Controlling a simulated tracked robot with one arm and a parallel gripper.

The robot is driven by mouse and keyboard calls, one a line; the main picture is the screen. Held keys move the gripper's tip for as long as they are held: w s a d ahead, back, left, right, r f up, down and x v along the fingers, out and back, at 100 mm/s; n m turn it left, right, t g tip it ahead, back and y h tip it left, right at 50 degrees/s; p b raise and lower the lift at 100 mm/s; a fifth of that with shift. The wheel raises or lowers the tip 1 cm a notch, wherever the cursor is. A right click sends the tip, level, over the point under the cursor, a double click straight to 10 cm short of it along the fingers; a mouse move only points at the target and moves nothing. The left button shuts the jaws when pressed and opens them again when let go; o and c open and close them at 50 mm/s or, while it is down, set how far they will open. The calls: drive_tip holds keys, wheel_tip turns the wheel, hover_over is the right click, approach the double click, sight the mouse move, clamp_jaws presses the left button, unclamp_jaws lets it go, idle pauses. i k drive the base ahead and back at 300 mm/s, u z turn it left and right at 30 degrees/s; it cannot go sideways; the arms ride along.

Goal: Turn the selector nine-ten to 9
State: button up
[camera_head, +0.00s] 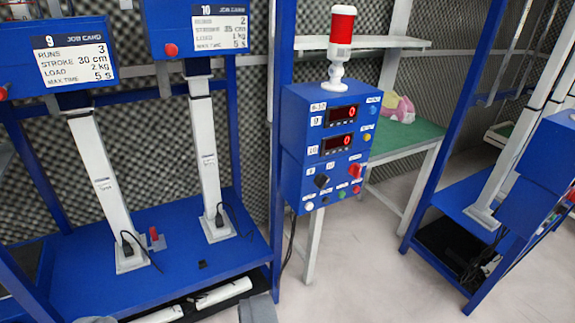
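A blue control box (298,130) hangs on a blue post right of centre. On its lower front is a black selector knob (321,181), with small labels that seem to read 9 and 10 above it. Its handle looks slanted, but it is too small to tell for certain which label it points to. A red rotary switch (355,170) sits to its right. Above them, the upper display (342,115) and the lower display (337,145) each show a red 0.
A red-and-white beacon (341,38) tops the box. Small buttons line its bottom edge. Left, a blue rig (190,250) carries two white columns under job cards 9 (75,60) and 10 (220,27). Behind is a green-topped table (415,135). Floor is clear at lower right.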

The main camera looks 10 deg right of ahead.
sight(321, 181)
drive_tip(key=z, duration=0.15)
drive_tip(key=i, duration=1.1)
drive_tip(key=z, duration=0.5)
